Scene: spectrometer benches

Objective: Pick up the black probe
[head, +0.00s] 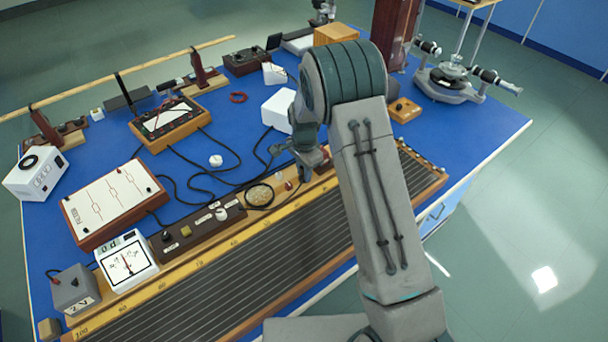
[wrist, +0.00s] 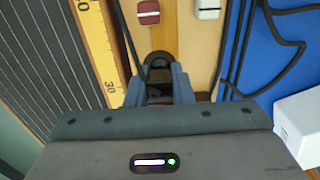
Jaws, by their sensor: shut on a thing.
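My gripper (wrist: 160,82) is low over the wooden strip of the long ruled board. Its two fingers are shut on the black probe (wrist: 160,62), whose dark rounded end shows between and just beyond the fingertips. The rest of the probe is hidden by the fingers and the gripper body. In the head view my gripper (head: 300,172) is at the right end of the wooden strip, and the probe is too small there to make out clearly. I cannot tell whether the probe touches the board.
The yellow ruler (wrist: 98,45) and dark grooved board (head: 255,245) lie beside my gripper. Black cables (wrist: 245,50) run over the blue table (head: 475,135). A white box (head: 278,108) stands close by. A panel with knobs (head: 195,230) and several instruments fill the left.

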